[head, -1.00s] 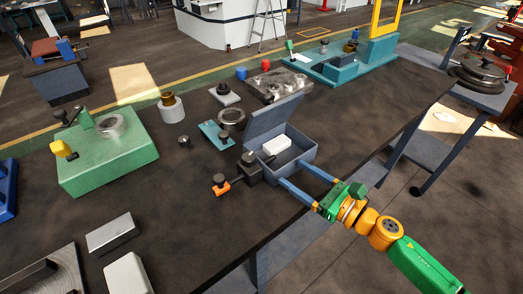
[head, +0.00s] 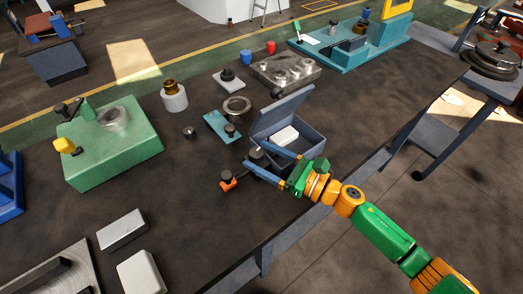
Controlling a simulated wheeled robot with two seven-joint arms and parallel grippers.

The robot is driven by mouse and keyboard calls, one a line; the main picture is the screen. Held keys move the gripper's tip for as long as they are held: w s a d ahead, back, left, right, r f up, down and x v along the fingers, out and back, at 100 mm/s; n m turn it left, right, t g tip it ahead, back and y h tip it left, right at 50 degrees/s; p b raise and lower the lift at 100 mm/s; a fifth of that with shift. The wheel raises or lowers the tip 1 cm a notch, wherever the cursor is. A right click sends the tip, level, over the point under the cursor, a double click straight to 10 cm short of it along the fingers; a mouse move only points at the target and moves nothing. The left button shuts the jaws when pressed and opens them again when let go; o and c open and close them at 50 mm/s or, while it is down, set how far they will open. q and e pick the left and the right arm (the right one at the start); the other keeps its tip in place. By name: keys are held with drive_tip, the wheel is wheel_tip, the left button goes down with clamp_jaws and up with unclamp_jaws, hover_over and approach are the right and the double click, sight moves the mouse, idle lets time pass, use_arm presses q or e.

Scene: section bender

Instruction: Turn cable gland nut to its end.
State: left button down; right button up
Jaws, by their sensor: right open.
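The grey box (head: 302,136) with its lid (head: 281,111) raised stands near the table's front edge. A dark round knob-like piece (head: 257,153) shows at its left front side; it looks like the cable gland nut, though it is small and partly hidden by my fingers. My right gripper (head: 257,155) is open, its two long blue fingers reaching left along the box's front, with the tips on either side of the dark piece. I cannot tell whether they touch it. My left gripper is not in view.
A white block (head: 285,136) lies inside the box. A small orange part (head: 227,183) with a dark knob sits just left of the fingertips. A teal plate (head: 217,126) and a ring (head: 237,106) lie behind.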

drive_tip(key=shift+w+a, duration=0.15)
drive_tip(key=shift+a, duration=0.1)
drive_tip(key=shift+d, duration=0.1)
clamp_jaws()
drive_tip(key=shift+s+m+t+h, duration=0.2)
drive_tip(key=shift+m+t+h, duration=0.5)
drive_tip(key=shift+t, duration=0.1)
drive_tip(key=m+t+h, duration=0.2)
drive_tip(key=shift+s+a+h+p, duration=0.1)
drive_tip(key=shift+a+h+p, duration=0.1)
drive_tip(key=shift+h+p, duration=0.15)
drive_tip(key=shift+s+a+m+t+h+b, duration=0.15)
drive_tip(key=shift+m+t+h+b, duration=0.15)
drive_tip(key=shift+m+t+h, duration=0.9)
drive_tip(key=shift+w+a+m+t+h+b, duration=0.1)
drive_tip(key=shift+m+t+h+b, duration=0.25)
drive_tip(key=shift+m+h, duration=0.9)
drive_tip(key=shift+n+h, duration=0.25)
drive_tip(key=shift+h, duration=0.15)
